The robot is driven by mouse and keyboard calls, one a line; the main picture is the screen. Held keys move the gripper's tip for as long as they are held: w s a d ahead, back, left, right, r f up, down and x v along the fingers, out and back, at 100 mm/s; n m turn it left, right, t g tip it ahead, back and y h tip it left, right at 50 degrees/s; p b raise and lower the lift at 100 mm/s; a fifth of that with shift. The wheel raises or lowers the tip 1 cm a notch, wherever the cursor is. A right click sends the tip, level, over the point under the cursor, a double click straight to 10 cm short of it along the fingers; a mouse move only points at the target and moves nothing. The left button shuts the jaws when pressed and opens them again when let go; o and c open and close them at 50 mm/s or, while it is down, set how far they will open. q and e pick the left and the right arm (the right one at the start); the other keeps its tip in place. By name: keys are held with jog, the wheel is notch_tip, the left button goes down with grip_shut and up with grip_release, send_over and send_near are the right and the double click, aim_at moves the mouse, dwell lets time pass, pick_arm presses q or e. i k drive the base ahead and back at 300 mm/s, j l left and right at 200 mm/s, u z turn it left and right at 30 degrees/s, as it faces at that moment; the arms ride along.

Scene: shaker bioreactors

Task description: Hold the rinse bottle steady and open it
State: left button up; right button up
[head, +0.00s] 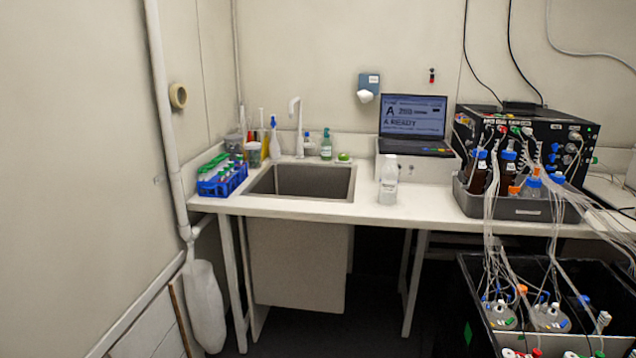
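A translucent bottle with a white cap (388,180), which looks like the rinse bottle, stands upright on the white counter (437,205), right of the sink. The cap appears to be on it. Neither of my grippers shows in the head view, and nothing is touching the bottle.
The sink (305,182) is left of the bottle, with a blue rack of tubes (222,178) beyond it. A laptop (413,125) stands on a white box behind. A grey tray (520,207) with bottles and tubing is at right. A black bin (465,285) stands below. Counter around the bottle is clear.

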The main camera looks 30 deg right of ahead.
aim_at(388, 184)
jog(key=i+z, duration=0.8)
jog(key=i+j+z, duration=0.25)
jog(key=i+z, duration=0.15)
jog(key=i, duration=0.1)
